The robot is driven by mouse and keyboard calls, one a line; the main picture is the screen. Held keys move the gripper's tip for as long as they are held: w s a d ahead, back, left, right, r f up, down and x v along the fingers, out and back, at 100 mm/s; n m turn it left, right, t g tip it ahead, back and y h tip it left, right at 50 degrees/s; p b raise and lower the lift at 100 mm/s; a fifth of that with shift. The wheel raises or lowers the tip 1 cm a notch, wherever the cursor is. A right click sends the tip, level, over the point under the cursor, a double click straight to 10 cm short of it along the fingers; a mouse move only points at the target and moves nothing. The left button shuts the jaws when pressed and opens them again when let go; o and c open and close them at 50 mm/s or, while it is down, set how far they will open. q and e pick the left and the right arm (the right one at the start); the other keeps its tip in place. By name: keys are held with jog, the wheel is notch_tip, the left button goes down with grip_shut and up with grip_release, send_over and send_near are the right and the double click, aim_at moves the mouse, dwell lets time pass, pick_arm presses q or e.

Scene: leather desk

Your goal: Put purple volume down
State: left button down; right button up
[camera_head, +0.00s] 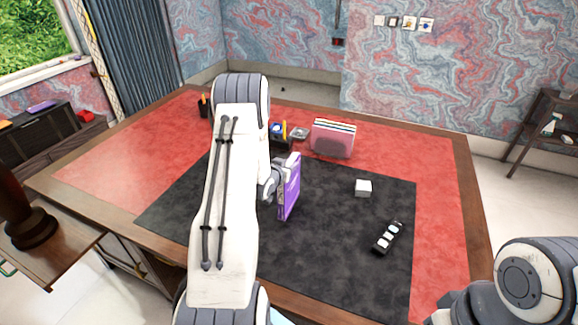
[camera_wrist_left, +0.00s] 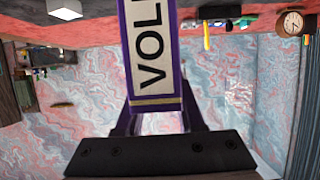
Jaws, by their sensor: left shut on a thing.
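The purple volume (camera_head: 289,188) is upright over the black mat (camera_head: 330,250) on the desk, in the head view. My left gripper (camera_head: 282,181) is shut on it from its left side. In the left wrist view the volume's spine (camera_wrist_left: 152,50), with the letters "VOL" on white and purple edges, stands between the fingers (camera_wrist_left: 158,115). I cannot tell whether its lower edge touches the mat. My left arm hides part of the desk. My right gripper is not in view; only part of my right arm shows at the lower right.
A white box (camera_head: 363,187) and a black strip with white pieces (camera_head: 388,238) lie on the mat's right. The mat's front middle is clear.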

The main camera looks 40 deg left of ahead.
pick_arm(q)
jog(key=shift+f, duration=0.6)
jog(key=shift+f, duration=0.1)
jog(key=c, duration=0.9)
grip_release()
jog(key=shift+f, duration=0.2)
jog(key=shift+c, duration=0.2)
jog(key=o, duration=0.4)
jog(key=shift+r, duration=0.1)
jog(key=shift+r, duration=0.1)
